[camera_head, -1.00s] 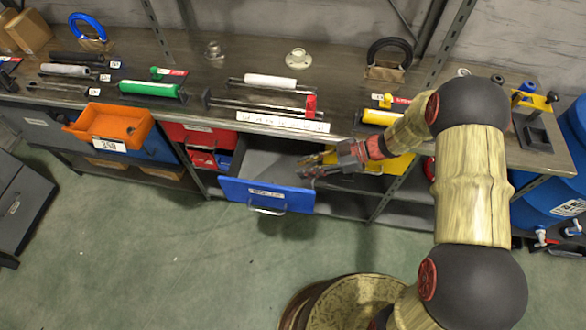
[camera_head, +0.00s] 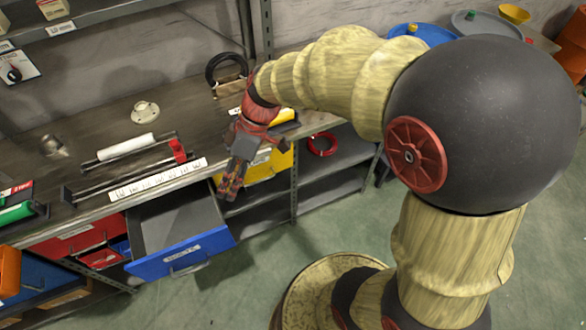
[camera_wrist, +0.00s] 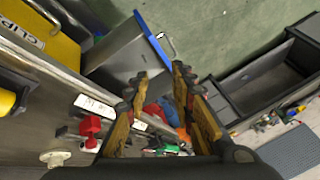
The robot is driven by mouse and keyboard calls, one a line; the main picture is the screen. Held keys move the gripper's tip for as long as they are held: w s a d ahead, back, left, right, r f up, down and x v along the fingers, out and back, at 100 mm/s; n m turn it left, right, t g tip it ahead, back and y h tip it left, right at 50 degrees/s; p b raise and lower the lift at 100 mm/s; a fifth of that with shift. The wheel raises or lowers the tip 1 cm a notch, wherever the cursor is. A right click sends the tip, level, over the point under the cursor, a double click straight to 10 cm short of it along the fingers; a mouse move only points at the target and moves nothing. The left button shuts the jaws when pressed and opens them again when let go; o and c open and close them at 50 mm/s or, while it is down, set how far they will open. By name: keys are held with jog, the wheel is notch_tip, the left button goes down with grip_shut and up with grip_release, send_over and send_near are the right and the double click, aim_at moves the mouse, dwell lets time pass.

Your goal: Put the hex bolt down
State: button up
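The open drawer has a blue front (camera_head: 180,255) with a white label whose text is blurred, and a grey inside. The drawer also shows in the wrist view (camera_wrist: 118,55), near the fingertips. My gripper (camera_head: 231,190) hangs right of the drawer, in front of a yellow drawer front (camera_head: 268,166).
The workbench (camera_head: 95,135) edge runs just behind the drawer. On it stand a rack with a red clamp (camera_head: 178,150), a white roller (camera_head: 125,147), a pale flanged piece (camera_head: 145,111) and a black ring (camera_head: 226,68). Open shelves (camera_head: 330,175) lie right of my gripper. Green floor in front is clear.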

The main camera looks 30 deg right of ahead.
jog(key=s+d+r+m+t+h, duration=0.6)
jog(key=s+d+r+m, duration=0.5)
jog(key=shift+s+d+r, duration=0.25)
jog(key=shift+r, duration=0.05)
